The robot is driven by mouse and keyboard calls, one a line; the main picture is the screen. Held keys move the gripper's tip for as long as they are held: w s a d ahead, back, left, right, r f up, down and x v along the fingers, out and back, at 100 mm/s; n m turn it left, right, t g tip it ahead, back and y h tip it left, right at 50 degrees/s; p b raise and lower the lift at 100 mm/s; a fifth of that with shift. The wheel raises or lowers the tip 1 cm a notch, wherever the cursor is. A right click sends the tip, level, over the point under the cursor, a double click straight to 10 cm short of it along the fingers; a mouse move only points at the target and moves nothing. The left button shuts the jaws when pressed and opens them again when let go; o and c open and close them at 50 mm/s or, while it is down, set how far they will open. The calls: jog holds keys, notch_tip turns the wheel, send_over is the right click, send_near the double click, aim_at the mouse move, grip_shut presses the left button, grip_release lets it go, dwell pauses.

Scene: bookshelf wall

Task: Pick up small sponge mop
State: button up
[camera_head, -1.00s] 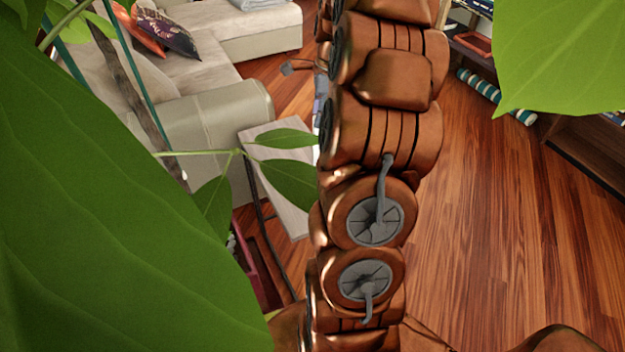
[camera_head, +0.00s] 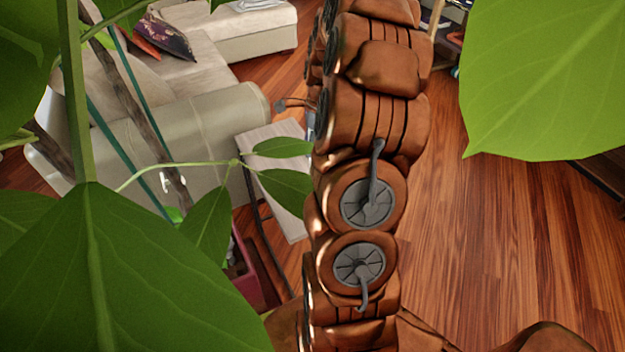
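I cannot make out a small sponge mop in the head view. My copper-coloured arm runs up the middle of the view and leaves it at the top edge. My gripper is out of view, so its state and anything in it are hidden. The arm and large leaves cover much of the scene.
Large green plant leaves (camera_head: 120,280) are close at the left, with another leaf (camera_head: 545,75) at upper right. A beige sofa (camera_head: 185,135) and a pale low table (camera_head: 275,180) stand left of my arm. The wooden floor (camera_head: 490,230) to the right looks clear.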

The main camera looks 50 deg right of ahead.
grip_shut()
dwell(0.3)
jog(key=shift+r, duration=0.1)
